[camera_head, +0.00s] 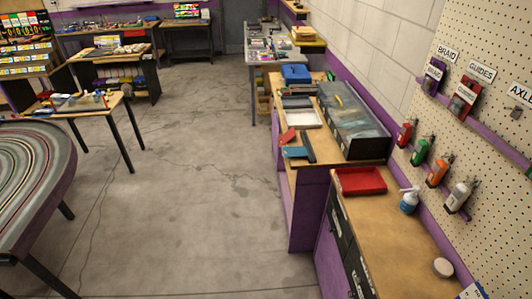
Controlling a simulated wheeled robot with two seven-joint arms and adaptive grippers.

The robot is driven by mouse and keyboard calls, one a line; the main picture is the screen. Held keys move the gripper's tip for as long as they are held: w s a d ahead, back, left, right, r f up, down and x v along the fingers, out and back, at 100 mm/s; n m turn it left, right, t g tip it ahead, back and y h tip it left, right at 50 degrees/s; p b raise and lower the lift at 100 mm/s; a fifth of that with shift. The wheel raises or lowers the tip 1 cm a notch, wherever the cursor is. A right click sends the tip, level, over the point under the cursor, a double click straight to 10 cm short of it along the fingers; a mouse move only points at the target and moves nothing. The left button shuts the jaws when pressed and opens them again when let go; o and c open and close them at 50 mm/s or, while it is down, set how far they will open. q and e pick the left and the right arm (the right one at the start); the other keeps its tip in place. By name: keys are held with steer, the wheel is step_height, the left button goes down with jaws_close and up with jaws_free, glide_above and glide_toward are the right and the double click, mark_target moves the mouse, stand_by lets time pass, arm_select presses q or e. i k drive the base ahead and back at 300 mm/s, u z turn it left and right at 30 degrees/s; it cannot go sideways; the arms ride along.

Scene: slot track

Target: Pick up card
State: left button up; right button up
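Neither of my grippers is in view. I cannot tell for sure which thing is the card. A small flat red piece (287,136) lies on the wooden counter at the centre right, near a flat blue piece (295,152). On the pegboard at the right hang a purple pack (432,78) under a "BRAID" label and a red pack (464,98) under a "GUIDES" label. A small white piece (472,291) is partly cut off at the lower right.
A grey case (352,140) and a red tray (361,181) are on the counters (395,245). Several bottles, including a blue one (409,201), are along the right. A curved slot track (30,175) stands at the left. The concrete floor (200,200) between is clear.

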mark_target(294, 151)
steer(key=u, duration=0.3)
steer(key=i, duration=1.55)
steer(key=z, duration=0.45)
